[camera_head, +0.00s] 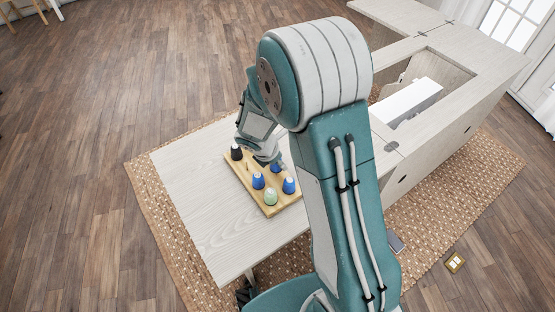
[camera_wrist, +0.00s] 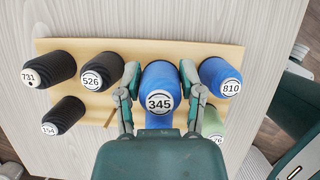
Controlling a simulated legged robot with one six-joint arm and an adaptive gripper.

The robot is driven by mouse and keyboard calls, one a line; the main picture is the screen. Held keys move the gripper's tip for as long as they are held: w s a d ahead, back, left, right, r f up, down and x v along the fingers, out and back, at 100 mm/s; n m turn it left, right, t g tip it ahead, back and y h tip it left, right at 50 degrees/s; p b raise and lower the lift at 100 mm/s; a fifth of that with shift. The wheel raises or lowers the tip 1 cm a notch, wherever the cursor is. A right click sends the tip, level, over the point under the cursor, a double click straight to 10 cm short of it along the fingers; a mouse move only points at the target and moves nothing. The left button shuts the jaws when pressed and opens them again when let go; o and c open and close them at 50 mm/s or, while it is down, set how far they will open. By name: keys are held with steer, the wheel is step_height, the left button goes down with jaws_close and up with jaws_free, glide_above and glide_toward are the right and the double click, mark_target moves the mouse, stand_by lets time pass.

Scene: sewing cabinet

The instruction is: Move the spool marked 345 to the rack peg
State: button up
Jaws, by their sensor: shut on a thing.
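The spool marked 345 (camera_wrist: 160,86) is blue with a white label. It sits between the two fingers of my gripper (camera_wrist: 160,100), which is shut on it, in the wrist view. It is over the wooden rack (camera_wrist: 100,44), between the black spool 526 (camera_wrist: 91,80) and the blue spool 810 (camera_wrist: 220,77); I cannot tell if it is on a peg or lifted. A bare peg (camera_wrist: 109,119) stands below and left of it, right of the black spool 154 (camera_wrist: 64,115). In the head view, my arm partly hides the rack (camera_head: 286,206).
Black spool 731 (camera_wrist: 48,69), a partly hidden blue spool (camera_wrist: 158,121) and a green spool (camera_wrist: 212,124) also occupy the rack. The rack lies on a pale wood tabletop (camera_head: 195,190). A white machine (camera_head: 412,98) sits in the cabinet opening at right. The tabletop left of the rack is clear.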

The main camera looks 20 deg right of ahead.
steer(key=shift+f, duration=0.7)
steer(key=o, duration=0.9)
steer(key=shift+o, duration=0.2)
steer(key=v, duration=1.2)
